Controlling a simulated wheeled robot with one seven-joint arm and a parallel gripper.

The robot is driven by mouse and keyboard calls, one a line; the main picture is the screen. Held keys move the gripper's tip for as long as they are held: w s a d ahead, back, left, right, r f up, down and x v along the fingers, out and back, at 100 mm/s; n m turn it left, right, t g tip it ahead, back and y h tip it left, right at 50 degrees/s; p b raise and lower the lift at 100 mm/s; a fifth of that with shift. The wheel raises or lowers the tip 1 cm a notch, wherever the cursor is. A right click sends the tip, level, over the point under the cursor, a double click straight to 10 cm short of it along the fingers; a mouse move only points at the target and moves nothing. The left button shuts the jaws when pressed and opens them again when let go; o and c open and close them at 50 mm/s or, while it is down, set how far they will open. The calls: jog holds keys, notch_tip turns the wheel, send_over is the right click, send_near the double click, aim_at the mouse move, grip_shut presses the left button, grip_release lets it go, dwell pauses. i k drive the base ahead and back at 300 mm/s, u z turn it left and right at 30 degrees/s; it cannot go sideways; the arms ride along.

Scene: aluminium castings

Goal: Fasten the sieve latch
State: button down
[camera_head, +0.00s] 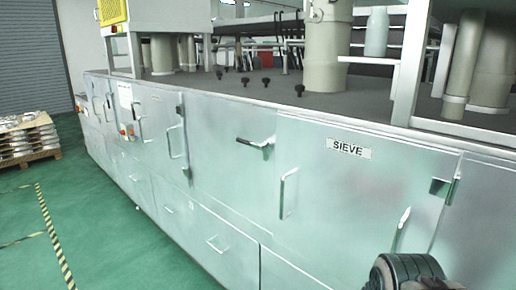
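The sieve door (345,195) is a silvery panel at right of centre, marked by a white SIEVE label (348,147). It looks closed, or nearly so. A lever latch with a black grip (255,142) lies almost level beside the door's upper left edge. Whether it is engaged cannot be told. A small dark square fitting (441,187) sits near the door's right edge. A vertical handle (288,193) is on the door's left part. A dark ribbed part of my arm shows at the bottom right; my gripper's fingers are not visible.
The long metal cabinet runs from far left to the right, with more doors, handles and lower drawers (213,240). Black knobs (266,82) stand on its grey top (330,97). The green floor (110,240) at left is clear. A pallet of castings (28,135) stands far left.

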aim_at(269, 144)
jog(key=k, duration=0.65)
jog(key=u, duration=0.75)
jog(key=i, duration=0.7)
jog(key=u, duration=0.7)
jog(key=i, duration=0.85)
jog(key=z, duration=0.85)
jog(key=i, duration=0.65)
jog(key=z, duration=0.65)
